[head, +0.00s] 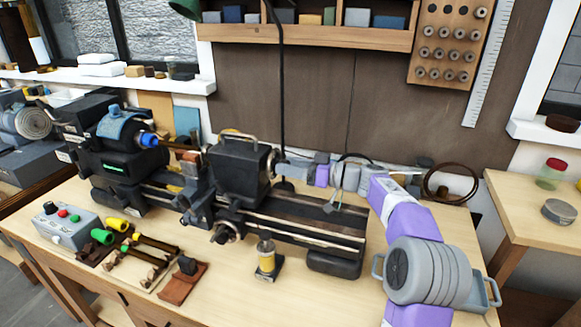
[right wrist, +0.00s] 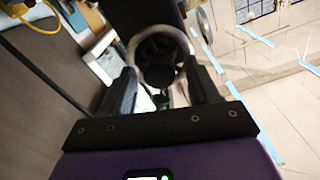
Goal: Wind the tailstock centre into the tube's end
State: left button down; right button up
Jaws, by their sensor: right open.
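The small lathe stands on the bench, with a blue chuck (head: 148,140) at the left. A short brownish tube (head: 182,147) seems to run from the chuck toward the dark tailstock (head: 238,168). I cannot make out the tailstock centre or whether it touches the tube's end. My right gripper (head: 281,163) is at the tailstock's right side. In the right wrist view the open fingers (right wrist: 162,70) lie either side of the tailstock's round handwheel (right wrist: 158,60), which has a pale rim. I cannot tell whether they touch it. My left gripper is not in view.
A small yellow bottle (head: 266,258) stands before the lathe bed (head: 310,215). A thin dark lamp stem (head: 281,90) rises behind the tailstock.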

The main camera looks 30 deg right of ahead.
jog(key=c, duration=1)
jog(key=shift+c, duration=0.2)
